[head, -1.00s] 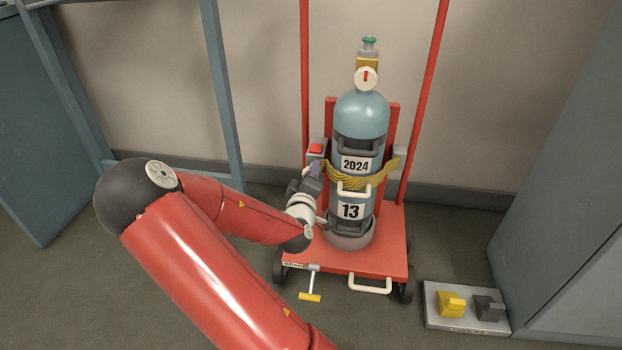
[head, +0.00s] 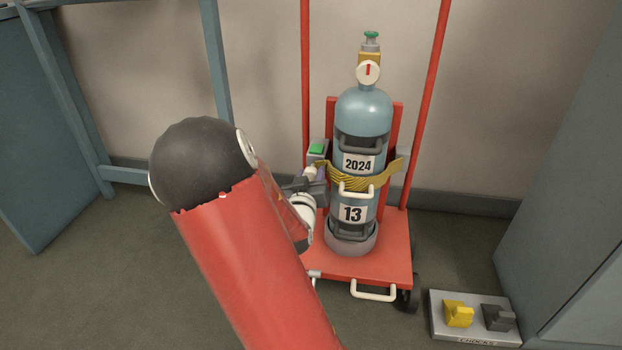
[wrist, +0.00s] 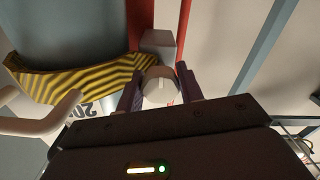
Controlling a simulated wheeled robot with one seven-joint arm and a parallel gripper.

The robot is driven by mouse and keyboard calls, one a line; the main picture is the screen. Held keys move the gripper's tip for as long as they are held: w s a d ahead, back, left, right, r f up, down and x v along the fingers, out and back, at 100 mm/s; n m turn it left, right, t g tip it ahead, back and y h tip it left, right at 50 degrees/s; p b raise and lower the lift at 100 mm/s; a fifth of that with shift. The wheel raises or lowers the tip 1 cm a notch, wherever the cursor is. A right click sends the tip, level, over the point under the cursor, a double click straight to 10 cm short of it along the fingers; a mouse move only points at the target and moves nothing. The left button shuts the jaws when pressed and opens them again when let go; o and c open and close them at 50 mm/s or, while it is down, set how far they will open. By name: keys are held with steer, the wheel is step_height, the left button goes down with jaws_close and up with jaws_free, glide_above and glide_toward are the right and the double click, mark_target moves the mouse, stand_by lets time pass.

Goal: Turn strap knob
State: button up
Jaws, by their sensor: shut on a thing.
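In the head view my gripper (head: 311,176) is at the left of the cylinder, just below a grey box with a green indicator (head: 317,149). The yellow-and-black strap (wrist: 90,78) runs across the blue-grey cylinder (head: 363,112); the strap (head: 352,178) shows in the head view too. My fingers mostly hide the knob there.
The cylinder stands upright on a red trolley (head: 390,245) with tall red posts and a pale front handle (head: 372,292). A grey block with yellow and dark pieces (head: 474,338) lies on the floor at right. Grey cabinets stand at both sides. Open floor lies at left.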

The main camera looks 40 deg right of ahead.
steer(key=shift+m, duration=0.5)
steer(key=o, duration=1)
steer(key=shift+a, duration=0.1)
